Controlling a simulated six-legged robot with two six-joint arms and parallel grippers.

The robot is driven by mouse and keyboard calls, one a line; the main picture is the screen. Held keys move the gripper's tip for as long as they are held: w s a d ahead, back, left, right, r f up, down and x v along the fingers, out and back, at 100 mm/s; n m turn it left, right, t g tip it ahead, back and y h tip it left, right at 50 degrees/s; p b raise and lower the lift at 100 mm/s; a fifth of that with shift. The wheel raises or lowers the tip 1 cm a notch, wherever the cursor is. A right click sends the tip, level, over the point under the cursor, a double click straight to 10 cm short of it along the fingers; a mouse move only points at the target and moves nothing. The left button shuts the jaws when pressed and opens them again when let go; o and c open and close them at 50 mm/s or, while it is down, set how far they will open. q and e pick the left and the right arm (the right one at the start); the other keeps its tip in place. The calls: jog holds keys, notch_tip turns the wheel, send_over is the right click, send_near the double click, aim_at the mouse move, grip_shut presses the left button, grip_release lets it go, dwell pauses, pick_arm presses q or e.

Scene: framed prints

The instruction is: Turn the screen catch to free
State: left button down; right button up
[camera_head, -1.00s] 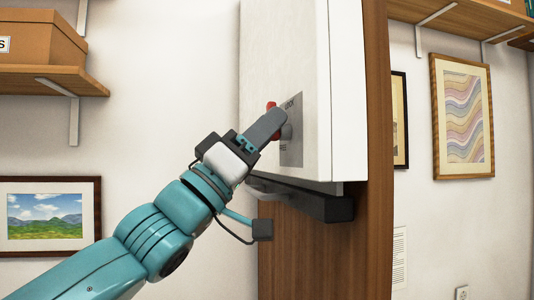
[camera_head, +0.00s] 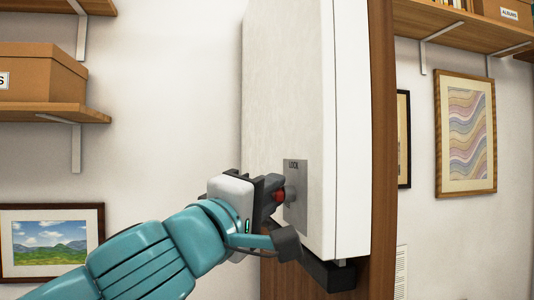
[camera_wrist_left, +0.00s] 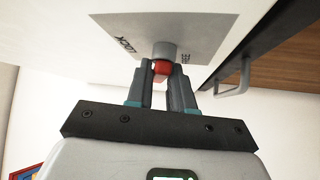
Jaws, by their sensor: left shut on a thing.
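The screen catch shows as a red handle (camera_head: 279,196) on a grey round hub (camera_head: 291,194), on a grey plate (camera_head: 298,220) with LOCK at its top. The plate is on the side of a white panel (camera_head: 280,100). My left gripper (camera_head: 274,190) is shut on the red handle, which lies about level with the hub in the head view. The left wrist view shows the handle (camera_wrist_left: 161,68) between both fingertips (camera_wrist_left: 163,82), the hub (camera_wrist_left: 164,50) just beyond, and a second label partly hidden beside it. My right gripper is not in view.
A dark bracket (camera_head: 330,275) sits under the white panel, beside a wooden post (camera_head: 383,130). A shelf with a box (camera_head: 40,75) and a framed landscape (camera_head: 50,240) are at the left. A framed wavy print (camera_head: 466,135) hangs at the right.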

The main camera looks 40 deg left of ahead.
pick_arm(q)
jog(key=shift+n+g+y, duration=0.3)
jog(key=shift+n+g, duration=0.8)
jog(key=shift+n, duration=0.2)
jog(key=c, duration=1.2)
grip_release()
jog(key=shift+o, duration=0.6)
jog(key=shift+d, duration=0.15)
jog(key=s+d+b, duration=0.1)
jog(key=s+b, duration=0.1)
jog(key=s, duration=1.4)
jog(key=shift+d, duration=0.15)
